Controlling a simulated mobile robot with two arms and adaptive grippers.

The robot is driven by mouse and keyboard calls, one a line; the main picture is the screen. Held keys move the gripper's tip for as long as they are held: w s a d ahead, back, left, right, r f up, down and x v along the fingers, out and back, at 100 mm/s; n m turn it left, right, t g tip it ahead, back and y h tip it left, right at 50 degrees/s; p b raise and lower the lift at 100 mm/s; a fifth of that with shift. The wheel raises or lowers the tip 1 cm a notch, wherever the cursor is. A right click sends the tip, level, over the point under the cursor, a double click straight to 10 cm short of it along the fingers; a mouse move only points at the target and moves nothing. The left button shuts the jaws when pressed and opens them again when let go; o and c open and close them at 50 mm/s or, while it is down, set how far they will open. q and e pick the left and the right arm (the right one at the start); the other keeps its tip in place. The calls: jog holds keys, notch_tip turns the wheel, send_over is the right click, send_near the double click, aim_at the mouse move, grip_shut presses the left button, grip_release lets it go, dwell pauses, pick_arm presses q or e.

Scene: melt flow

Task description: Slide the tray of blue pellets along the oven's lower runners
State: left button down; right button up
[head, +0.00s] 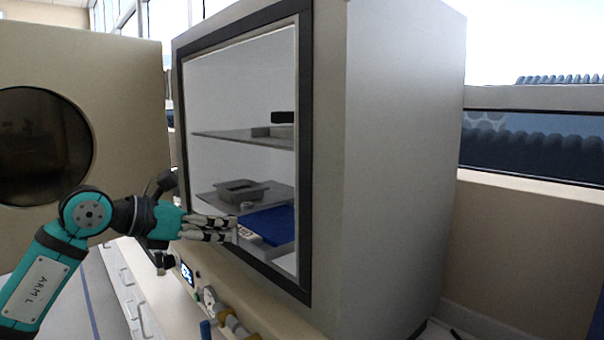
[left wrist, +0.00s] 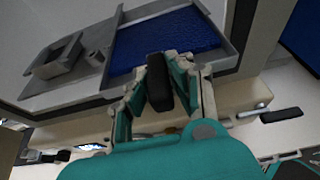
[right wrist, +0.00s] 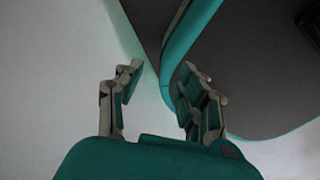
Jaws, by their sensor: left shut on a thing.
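The tray (left wrist: 223,36) of blue pellets (head: 272,222) sits at the lower level inside the oven (head: 398,170), close to its open front. Its black handle (left wrist: 158,85) points out toward me. My left gripper (head: 236,228) reaches into the oven mouth from the left. In the left wrist view its fingers (left wrist: 160,74) are shut on the handle, one on each side. The lower runners are hard to make out. My right gripper (right wrist: 161,72) is open and empty in the right wrist view, and it does not show in the head view.
A small grey container (head: 240,190) stands beside the tray on the lower level. An upper shelf (head: 225,137) holds a dark object. The oven door (head: 120,100) with a round window stands open at the left. Knobs and fittings stick out below the oven opening.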

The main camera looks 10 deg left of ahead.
pick_arm(q)
jog(key=shift+s+a+b, duration=0.6)
jog(key=shift+s+a, duration=0.3)
jog(key=shift+s, duration=0.25)
jog(key=c, duration=1.1)
grip_release()
jog(key=shift+f, duration=0.1)
jog(key=v, duration=1.2)
